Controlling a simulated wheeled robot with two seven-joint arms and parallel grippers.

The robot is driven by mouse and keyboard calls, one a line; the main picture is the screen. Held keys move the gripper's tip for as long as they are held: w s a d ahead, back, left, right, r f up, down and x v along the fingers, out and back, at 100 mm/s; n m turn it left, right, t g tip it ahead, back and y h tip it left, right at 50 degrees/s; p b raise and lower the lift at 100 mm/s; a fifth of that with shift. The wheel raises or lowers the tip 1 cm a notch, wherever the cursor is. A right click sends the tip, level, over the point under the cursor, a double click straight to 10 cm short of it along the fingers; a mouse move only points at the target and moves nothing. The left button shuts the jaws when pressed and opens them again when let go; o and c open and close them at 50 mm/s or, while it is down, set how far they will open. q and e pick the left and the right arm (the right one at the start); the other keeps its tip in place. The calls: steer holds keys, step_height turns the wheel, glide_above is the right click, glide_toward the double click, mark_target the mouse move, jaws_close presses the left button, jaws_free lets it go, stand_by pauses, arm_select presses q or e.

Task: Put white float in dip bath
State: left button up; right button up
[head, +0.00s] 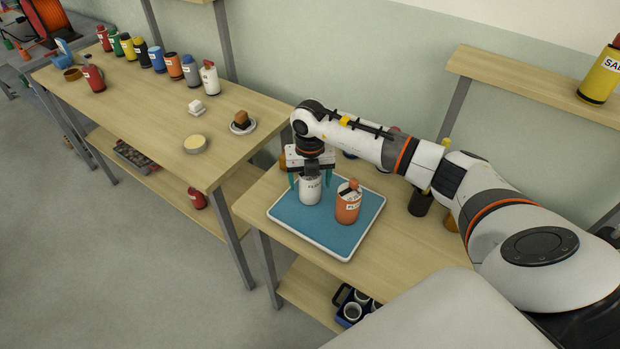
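A white can-shaped thing (311,191) with dark lettering, apparently the white float, stands upright on a blue tray with a white rim (309,245). My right gripper (311,184) comes down over it from above. Its teal fingers are spread on either side of the white float, with a gap visible at the left; the gripper body hides the float's top. An orange can (347,207) with a white label stands on the tray, just right of the white float. I cannot tell which thing is the dip bath. My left gripper is out of view.
Behind my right arm stand a dark container (420,203) and other partly hidden items. The left table (150,103) holds several coloured bottles, a white block (197,108), a round pale dish (196,144) and a plate with a brown item (242,124). A gap separates the tables.

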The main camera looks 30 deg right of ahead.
steer(key=shift+r, duration=0.65)
step_height(320, 180, up, 11)
steer(key=b, duration=0.2)
steer(key=shift+b, duration=0.4)
